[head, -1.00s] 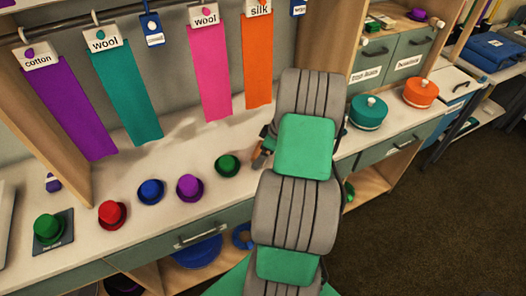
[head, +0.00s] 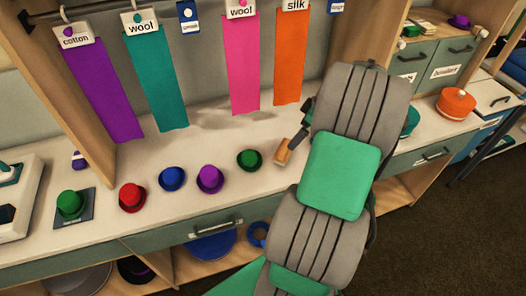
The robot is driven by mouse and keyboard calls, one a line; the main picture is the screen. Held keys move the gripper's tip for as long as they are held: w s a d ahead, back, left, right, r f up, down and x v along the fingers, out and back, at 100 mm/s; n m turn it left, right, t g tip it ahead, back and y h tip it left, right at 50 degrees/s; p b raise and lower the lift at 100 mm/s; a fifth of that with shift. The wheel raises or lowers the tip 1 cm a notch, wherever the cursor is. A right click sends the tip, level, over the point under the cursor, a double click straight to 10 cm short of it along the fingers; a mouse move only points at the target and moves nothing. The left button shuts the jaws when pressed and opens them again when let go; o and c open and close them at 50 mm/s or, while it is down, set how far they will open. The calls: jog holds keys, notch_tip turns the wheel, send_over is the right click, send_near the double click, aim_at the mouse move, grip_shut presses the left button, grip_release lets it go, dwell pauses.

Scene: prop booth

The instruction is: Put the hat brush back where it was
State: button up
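The hat brush (head: 283,152), a small light-brown wooden block with a paler end, shows at the tip of my gripper (head: 296,141). My dark gripper comes down from behind my arm and appears shut on the brush, though only part of it shows. The brush is tilted, just right of the small green hat (head: 250,158) and over the white counter (head: 228,136). I cannot tell whether it touches the counter. My arm hides the counter to the right.
Purple (head: 210,178), blue (head: 172,178) and red (head: 131,197) hats stand in a row leftward; another green hat (head: 71,204) sits on a dark mat. Fabric strips hang behind. An orange lidded box (head: 456,104) and a partly hidden teal one (head: 410,122) stand right.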

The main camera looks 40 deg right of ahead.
jog(key=w+a+r+m+h, duration=0.1)
jog(key=w+a+r, duration=0.15)
jog(key=a, duration=0.55)
jog(key=w+a+r+m, duration=0.1)
jog(key=a+r, duration=0.3)
jog(key=a, duration=0.5)
jog(key=s+a+m, duration=0.1)
jog(key=s+a, duration=0.4)
jog(key=a, duration=0.3)
jog(key=s+a+m+h, duration=0.1)
jog(key=s+a+m, duration=0.1)
jog(key=s+a, duration=0.3)
jog(key=a, duration=0.3)
jog(key=shift+r, duration=0.4)
